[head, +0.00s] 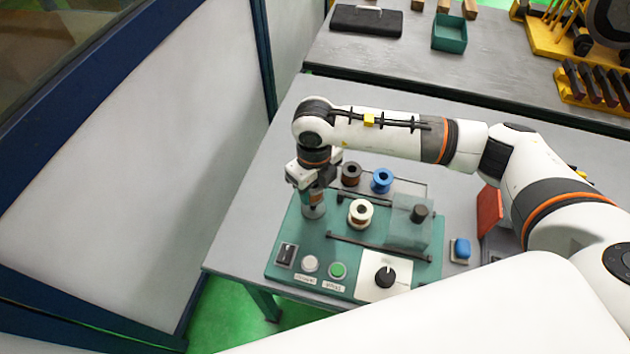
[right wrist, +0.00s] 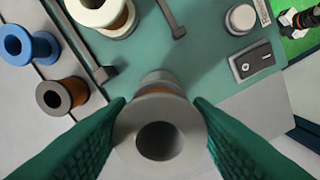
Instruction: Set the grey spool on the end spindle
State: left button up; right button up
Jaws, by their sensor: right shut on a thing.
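The grey spool (right wrist: 128,150) is between the green fingertips of my right gripper (right wrist: 160,140), with its open bore facing the wrist camera. A little copper-coloured winding shows below its upper flange. In the head view, the right gripper (head: 313,192) points down over the left end of the green winding fixture (head: 290,240), with the grey spool (head: 314,211) at its tip. The end spindle cannot be made out; the gripper and spool cover that part of the fixture. Whether the spool touches the fixture is unclear. My left gripper is not in view.
A white spool (head: 361,213) stands on the fixture near a clear cover (head: 408,225). A dark-flanged copper spool (head: 351,174) and a blue spool (head: 382,180) stand behind. A black switch (head: 286,254), buttons and a knob (head: 385,276) line the front.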

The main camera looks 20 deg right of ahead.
jog(key=shift+f, duration=0.15)
dwell(0.4)
dwell(0.5)
jog(key=shift+f+b, duration=0.1)
jog(key=shift+b, duration=0.25)
jog(key=shift+f+b, duration=0.9)
jog(key=shift+f, duration=0.2)
jog(key=shift+f+b, duration=0.45)
jog(key=shift+b, duration=0.3)
jog(key=shift+f, duration=0.2)
jog(key=shift+f+b, duration=0.4)
jog(key=shift+b, duration=0.3)
